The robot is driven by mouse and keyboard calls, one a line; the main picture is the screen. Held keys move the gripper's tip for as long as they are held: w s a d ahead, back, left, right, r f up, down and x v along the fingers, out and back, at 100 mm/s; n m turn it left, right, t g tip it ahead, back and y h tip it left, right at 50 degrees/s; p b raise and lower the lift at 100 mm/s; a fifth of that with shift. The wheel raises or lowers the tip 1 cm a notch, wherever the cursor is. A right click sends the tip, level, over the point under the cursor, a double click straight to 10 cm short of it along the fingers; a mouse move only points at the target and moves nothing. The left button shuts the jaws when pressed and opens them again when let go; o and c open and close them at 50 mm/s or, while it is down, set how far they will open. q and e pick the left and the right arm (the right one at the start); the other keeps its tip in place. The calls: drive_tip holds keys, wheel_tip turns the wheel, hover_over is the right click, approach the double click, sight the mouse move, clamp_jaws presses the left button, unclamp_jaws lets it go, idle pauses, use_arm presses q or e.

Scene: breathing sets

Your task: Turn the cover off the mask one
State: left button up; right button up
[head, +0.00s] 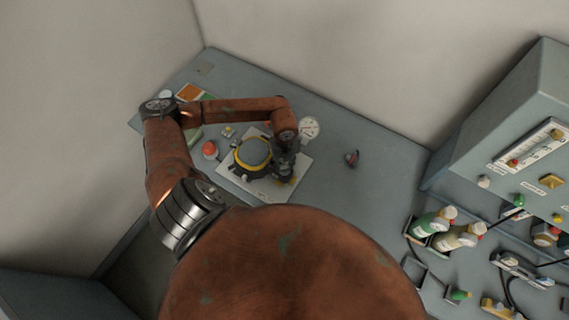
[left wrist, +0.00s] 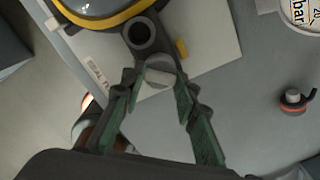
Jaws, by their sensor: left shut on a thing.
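The mask (head: 252,152) has a grey visor with a yellow rim and lies on a white sheet (head: 263,191) on the grey bench. In the left wrist view the mask's yellow rim (left wrist: 108,20) shows at the top, with a dark round port (left wrist: 143,35) below it. A grey round cover (left wrist: 160,70) sits close by that port, between the fingertips of my left gripper (head: 284,172). My left gripper is shut on this cover. I cannot tell whether the cover still touches the mask. My right gripper is out of view.
A white dial gauge (head: 309,128) lies behind the sheet. A small red-and-dark fitting (head: 352,158) stands to the right, and a red-topped item (head: 210,149) to the left. Bottles (head: 432,222) and a grey panel (head: 530,135) fill the right. The bench between is clear.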

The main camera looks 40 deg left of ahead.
sight(284, 166)
use_arm(q)
drive_tip(key=shift+s+f, duration=0.1)
drive_tip(key=shift+s, duration=0.05)
drive_tip(key=shift+n, duration=0.3)
drive_tip(key=o, duration=0.7)
drive_tip(key=shift+n, duration=0.3)
drive_tip(key=o, duration=0.5)
wheel_tip(284, 166, up, 12)
drive_tip(key=shift+r, duration=0.1)
